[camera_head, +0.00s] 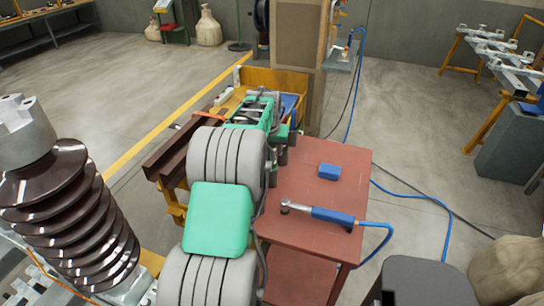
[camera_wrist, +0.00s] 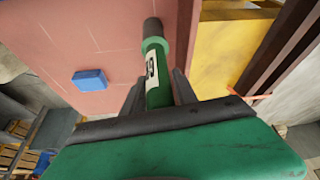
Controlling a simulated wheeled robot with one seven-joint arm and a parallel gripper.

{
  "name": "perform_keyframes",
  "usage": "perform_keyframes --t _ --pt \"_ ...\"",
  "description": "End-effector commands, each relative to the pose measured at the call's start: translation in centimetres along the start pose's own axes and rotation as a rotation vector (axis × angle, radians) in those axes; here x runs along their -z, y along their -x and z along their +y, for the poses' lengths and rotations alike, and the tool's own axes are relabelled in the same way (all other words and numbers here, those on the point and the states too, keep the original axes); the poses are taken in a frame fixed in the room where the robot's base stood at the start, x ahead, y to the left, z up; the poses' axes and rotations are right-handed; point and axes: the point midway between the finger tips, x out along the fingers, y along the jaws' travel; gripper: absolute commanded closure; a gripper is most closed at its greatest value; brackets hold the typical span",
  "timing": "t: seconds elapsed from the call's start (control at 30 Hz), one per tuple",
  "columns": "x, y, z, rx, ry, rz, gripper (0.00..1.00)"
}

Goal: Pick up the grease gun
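The grease gun (camera_wrist: 157,66) shows in the wrist view as a green tube with a pale label and a dark end cap. It lies near the edge of the red table. My gripper (camera_wrist: 159,78) has its two dark fingers on either side of the tube. Narrow gaps seem to show between the fingers and the tube. The near end of the tube is hidden behind my gripper's dark bar. In the head view my own arm covers much of this spot, and I cannot make out the gun clearly there.
The red table (camera_head: 345,185) bears a blue box (camera_head: 329,171) and a blue-handled tool (camera_head: 331,215) with a blue hose. A yellow bin (camera_head: 285,80) stands beyond my arm. A brown ribbed insulator (camera_head: 65,195) stands at left. A brown post (camera_head: 297,55) rises behind the table.

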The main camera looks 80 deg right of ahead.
Motion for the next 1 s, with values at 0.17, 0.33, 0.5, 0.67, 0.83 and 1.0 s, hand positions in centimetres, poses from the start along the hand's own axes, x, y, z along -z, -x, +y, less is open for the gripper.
perform_keyframes --t 0.17,0.33,0.5,0.67,0.83,1.0 --pt "0.0 0.0 0.0 0.000 0.000 0.000 0.81" --pt "0.0 0.0 0.0 0.000 0.000 0.000 0.95" --pt "0.0 0.0 0.0 0.000 0.000 0.000 1.00" --pt "0.1 0.1 0.0 0.000 0.000 0.003 1.00" --pt "0.1 0.1 0.0 0.000 0.000 0.003 1.00" --pt "0.9 1.6 0.0 0.000 0.000 0.007 1.00"
